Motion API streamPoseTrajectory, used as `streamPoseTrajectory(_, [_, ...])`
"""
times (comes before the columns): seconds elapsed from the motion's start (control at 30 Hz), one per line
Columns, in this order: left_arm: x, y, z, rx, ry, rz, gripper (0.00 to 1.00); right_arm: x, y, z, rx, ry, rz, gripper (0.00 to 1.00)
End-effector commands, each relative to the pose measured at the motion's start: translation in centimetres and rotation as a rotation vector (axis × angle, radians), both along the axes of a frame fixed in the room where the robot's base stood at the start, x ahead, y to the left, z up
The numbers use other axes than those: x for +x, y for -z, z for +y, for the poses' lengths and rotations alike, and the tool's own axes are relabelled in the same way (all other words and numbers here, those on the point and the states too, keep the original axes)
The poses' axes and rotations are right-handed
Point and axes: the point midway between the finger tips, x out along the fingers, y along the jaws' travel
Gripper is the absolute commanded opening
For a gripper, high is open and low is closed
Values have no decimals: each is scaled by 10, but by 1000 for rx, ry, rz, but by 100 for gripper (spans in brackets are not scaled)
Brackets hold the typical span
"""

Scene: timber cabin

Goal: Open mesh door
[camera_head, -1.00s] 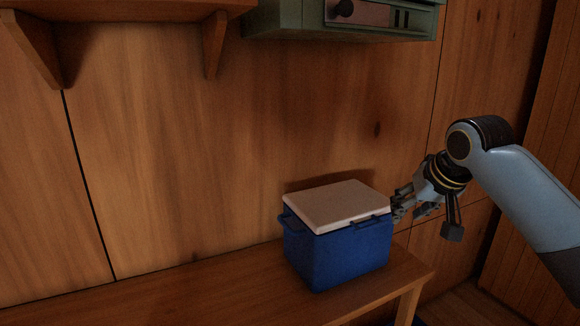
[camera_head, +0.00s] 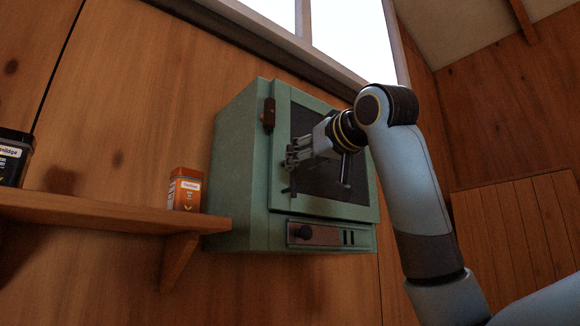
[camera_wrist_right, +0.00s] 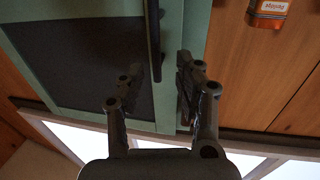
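The green cabinet (camera_head: 237,165) hangs on the timber wall, with its dark mesh door (camera_head: 345,135) shut in a green frame. A dark brown fitting (camera_head: 268,115) sits at the door's upper left edge. My right gripper (camera_head: 291,168) is in front of the door's left part and hides some of it. In the right wrist view, my right gripper (camera_wrist_right: 158,70) is open and empty. A dark upright bar handle (camera_wrist_right: 153,35) on the door (camera_wrist_right: 85,60) shows between its fingers; I cannot tell whether they touch it. My left gripper is out of view.
A wooden shelf (camera_head: 110,215) left of the cabinet holds an orange tin (camera_head: 185,190) and a black tin (camera_head: 12,160). A bright window (camera_head: 350,35) is above.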

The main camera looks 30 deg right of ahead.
Motion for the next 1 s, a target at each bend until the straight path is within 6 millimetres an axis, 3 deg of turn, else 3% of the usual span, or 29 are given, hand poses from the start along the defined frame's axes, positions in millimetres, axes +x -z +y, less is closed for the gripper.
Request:
streamPoseTrajectory(0.1, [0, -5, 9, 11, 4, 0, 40, 23, 0, -2, 2, -1, 4, 34])
streamPoseTrajectory(0.3, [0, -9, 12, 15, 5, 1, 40, 47, 0, -5, 0, 0, 1, 34])
streamPoseTrajectory(0.63, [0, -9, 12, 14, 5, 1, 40, 51, 0, -6, -1, 1, 0, 34])
streamPoseTrajectory(0.9, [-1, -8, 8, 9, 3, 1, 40, 51, 0, -6, -1, 2, 0, 2])
streamPoseTrajectory(1.0, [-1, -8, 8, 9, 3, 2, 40, 51, 0, -6, -1, 3, 0, 0])
